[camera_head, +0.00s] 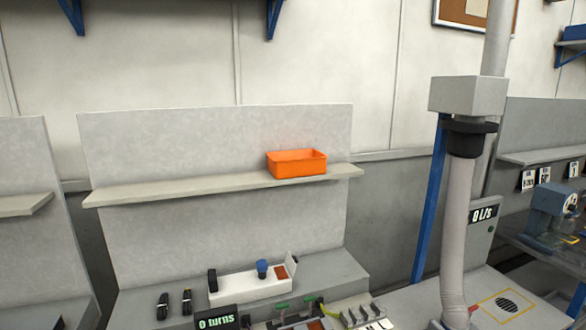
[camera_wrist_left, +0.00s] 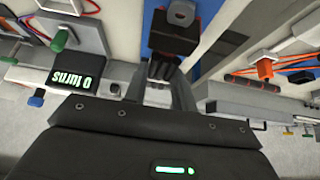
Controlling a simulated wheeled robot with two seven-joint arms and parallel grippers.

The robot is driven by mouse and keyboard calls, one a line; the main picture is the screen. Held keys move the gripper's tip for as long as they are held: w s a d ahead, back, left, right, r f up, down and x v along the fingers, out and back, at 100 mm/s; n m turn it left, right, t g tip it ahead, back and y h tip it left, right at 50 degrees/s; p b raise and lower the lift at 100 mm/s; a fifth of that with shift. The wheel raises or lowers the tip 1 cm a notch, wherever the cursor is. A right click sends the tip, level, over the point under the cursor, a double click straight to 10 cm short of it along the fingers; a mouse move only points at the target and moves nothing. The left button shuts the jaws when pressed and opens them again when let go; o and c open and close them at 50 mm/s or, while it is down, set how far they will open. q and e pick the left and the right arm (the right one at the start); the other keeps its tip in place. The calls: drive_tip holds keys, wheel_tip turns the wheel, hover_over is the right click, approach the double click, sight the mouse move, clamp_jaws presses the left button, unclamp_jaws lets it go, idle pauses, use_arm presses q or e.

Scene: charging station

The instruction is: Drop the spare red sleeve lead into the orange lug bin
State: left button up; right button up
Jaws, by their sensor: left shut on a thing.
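The orange lug bin (camera_head: 297,172) stands upright on the shelf above the bench in the head view, toward the shelf's right part. Its inside is mostly hidden by its front wall. My left gripper (camera_wrist_left: 173,45) shows in the left wrist view, its dark fingers shut at the top middle. A small red piece (camera_wrist_left: 150,12) shows right beside the fingers and looks like the red sleeve lead; most of it is hidden. No gripper shows in the head view, so the bin and my left gripper are not seen together. My right gripper is in neither view.
The grey shelf (camera_head: 200,188) is bare left of the bin. On the bench below are two dark leads (camera_head: 174,304), a white fixture (camera_head: 250,286) with a blue knob, and a display (camera_head: 216,320) reading 0 turns. A grey duct (camera_head: 458,220) rises at the right.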

use_arm(q)
drive_tip(key=shift+w+d, duration=0.1)
idle(0.4)
drive_tip(key=s+d+r+m+g+h+b, duration=0.1)
drive_tip(key=d+r+m+h+b, duration=0.2)
drive_tip(key=d+m+b, duration=0.2)
drive_tip(key=s+d+r+m+g+h+b, duration=0.1)
drive_tip(key=d+r+m+h+b, duration=0.2)
drive_tip(key=d+m, duration=0.6)
drive_tip(key=shift+d+m+h+b, duration=0.4)
drive_tip(key=shift+d+h+b, duration=0.4)
drive_tip(key=shift+d+b, duration=0.3)
